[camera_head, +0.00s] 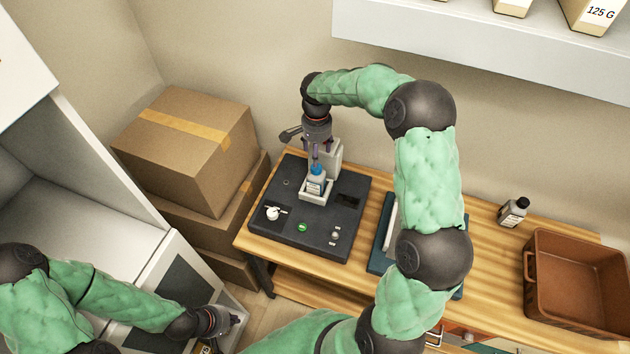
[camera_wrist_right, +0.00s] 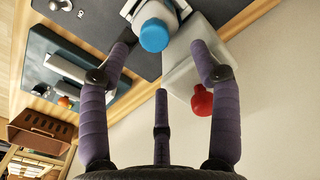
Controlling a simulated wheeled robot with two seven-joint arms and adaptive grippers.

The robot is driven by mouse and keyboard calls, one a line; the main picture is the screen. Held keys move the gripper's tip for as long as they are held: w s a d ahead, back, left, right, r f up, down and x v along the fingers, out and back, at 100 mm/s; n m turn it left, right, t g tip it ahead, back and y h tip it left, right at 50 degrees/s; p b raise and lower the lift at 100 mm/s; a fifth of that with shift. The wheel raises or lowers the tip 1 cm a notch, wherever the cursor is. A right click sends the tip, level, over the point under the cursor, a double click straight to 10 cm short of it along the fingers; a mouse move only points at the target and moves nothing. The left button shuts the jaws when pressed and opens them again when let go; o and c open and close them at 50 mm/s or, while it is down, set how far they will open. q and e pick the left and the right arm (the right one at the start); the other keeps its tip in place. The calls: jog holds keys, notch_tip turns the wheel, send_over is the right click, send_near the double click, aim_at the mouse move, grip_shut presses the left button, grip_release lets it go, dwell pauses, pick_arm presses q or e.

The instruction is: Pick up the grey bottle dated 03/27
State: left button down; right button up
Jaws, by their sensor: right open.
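A small pale grey bottle with a blue cap (camera_head: 316,183) stands in the light cradle of the dark press machine (camera_head: 337,225). Its label is too small for me to read a date. The blue cap also shows at the top of the right wrist view (camera_wrist_right: 154,34). My right gripper (camera_head: 316,158) is over this bottle, its purple fingers spread around and above the cap, open and empty. A second bottle (camera_head: 513,213), greyish with a black cap, stands on the table at the right; its date is unreadable. My left gripper (camera_head: 226,321) is low at the left, away from both bottles.
A brown crate (camera_head: 537,285) stands at the table's right. A blue-grey device (camera_head: 381,262) is partly behind my right arm. The press has a red knob (camera_wrist_right: 202,100) close to my right fingers. Cardboard boxes (camera_head: 187,145) are stacked left; a shelf (camera_head: 480,40) hangs above.

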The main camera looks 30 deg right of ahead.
send_over(316, 180)
jog(key=w+d, duration=0.1)
jog(key=w, duration=0.1)
notch_tip(316, 180, down, 5)
jog(key=shift+s+d+f, duration=0.1)
jog(key=shift+d+f, duration=0.05)
jog(key=shift+f, duration=0.6)
grip_shut()
